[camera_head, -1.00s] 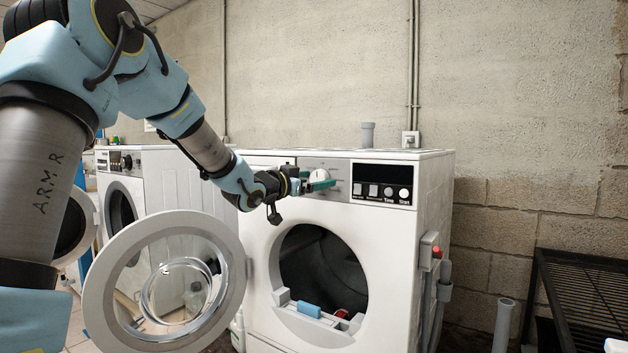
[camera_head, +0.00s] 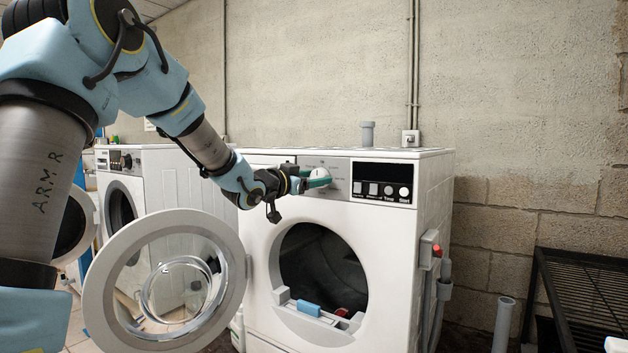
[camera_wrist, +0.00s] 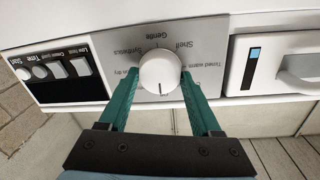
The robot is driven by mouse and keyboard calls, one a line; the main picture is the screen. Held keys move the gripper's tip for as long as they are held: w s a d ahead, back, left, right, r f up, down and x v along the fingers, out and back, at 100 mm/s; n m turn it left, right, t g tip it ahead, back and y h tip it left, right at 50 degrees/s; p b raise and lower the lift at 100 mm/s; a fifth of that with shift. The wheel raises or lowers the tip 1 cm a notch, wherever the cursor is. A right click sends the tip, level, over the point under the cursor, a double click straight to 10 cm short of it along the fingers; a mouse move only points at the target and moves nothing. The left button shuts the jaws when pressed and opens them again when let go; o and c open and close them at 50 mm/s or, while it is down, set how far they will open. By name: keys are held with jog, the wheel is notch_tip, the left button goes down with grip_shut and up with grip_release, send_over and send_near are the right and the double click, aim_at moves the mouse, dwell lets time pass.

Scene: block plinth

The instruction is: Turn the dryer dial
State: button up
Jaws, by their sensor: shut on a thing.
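The white round dial (camera_wrist: 160,73) sits on the grey label plate of the dryer (camera_head: 437,180); in the head view the dial (camera_head: 320,174) is partly covered by my gripper. My gripper (camera_wrist: 160,82) has its two green fingers on either side of the dial, shut on it. In the head view my gripper (camera_head: 318,182) reaches the dryer's front panel from the left. The dial's dark pointer mark faces the gripper side in the wrist view.
The dryer's round door (camera_head: 97,275) stands open at the left. A control panel with buttons (camera_head: 383,184) is right of the dial. A drawer with a handle (camera_wrist: 275,62) shows in the wrist view. A black rack (camera_head: 590,262) stands at the right.

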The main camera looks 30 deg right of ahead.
jog(key=shift+f, duration=0.1)
jog(key=m+b, duration=0.3)
jog(key=shift+s+f, duration=0.1)
jog(key=m+b, duration=0.4)
jog(key=m, duration=0.1)
jog(key=shift+y, duration=0.4)
jog(key=shift+b, duration=0.3)
jog(key=o, duration=1.4)
jog(key=shift+r, duration=0.2)
jog(key=shift+c, duration=0.2)
jog(key=v, duration=1)
jog(key=shift+s+a+b, duration=0.25)
jog(key=shift+a+b, duration=0.05)
jog(key=shift+b, duration=0.15)
